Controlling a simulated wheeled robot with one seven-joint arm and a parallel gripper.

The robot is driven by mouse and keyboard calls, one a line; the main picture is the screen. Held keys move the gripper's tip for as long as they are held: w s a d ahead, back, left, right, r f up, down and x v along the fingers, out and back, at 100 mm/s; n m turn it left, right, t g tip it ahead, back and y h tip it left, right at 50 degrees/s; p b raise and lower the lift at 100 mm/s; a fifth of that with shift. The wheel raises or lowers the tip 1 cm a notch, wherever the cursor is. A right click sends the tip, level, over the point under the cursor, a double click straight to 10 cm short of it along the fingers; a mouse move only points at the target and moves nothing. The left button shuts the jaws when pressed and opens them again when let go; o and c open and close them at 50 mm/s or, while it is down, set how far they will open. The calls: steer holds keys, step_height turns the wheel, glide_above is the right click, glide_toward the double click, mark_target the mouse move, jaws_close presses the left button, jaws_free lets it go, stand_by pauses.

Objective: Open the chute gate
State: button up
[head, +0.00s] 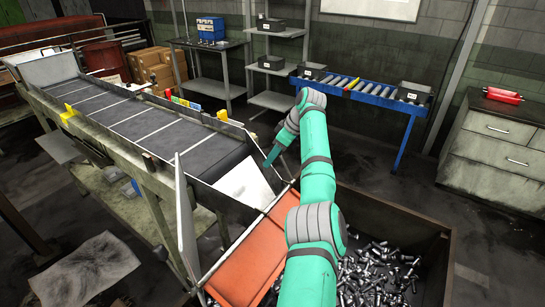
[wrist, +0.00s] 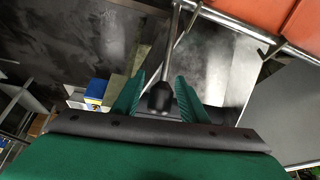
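The orange chute (head: 245,272) slopes from the end of the conveyor down to the bolt bin. A pale metal plate (head: 243,186) lies at the chute's upper end; I cannot tell surely whether it is the gate. My gripper (head: 268,163) is beside this plate on its far side. In the wrist view, a black knob (wrist: 161,97) on a thin metal lever rod (wrist: 175,22) sits between the two green fingers of my gripper (wrist: 158,88). The fingers look apart from the knob, with a small gap at the sides. In the head view the knob is not clear.
A dark conveyor (head: 140,118) runs to the upper left, with an upright grey side panel (head: 186,222) at the chute. The brown bin (head: 425,222) holds many loose bolts (head: 375,275). A blue roller stand (head: 365,87) and a drawer cabinet (head: 495,145) stand behind.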

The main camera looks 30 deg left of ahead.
steer(key=shift+d, duration=0.1)
steer(key=v, duration=1)
steer(key=shift+r, duration=0.35)
steer(key=shift+d, duration=0.1)
steer(key=shift+c, duration=0.6)
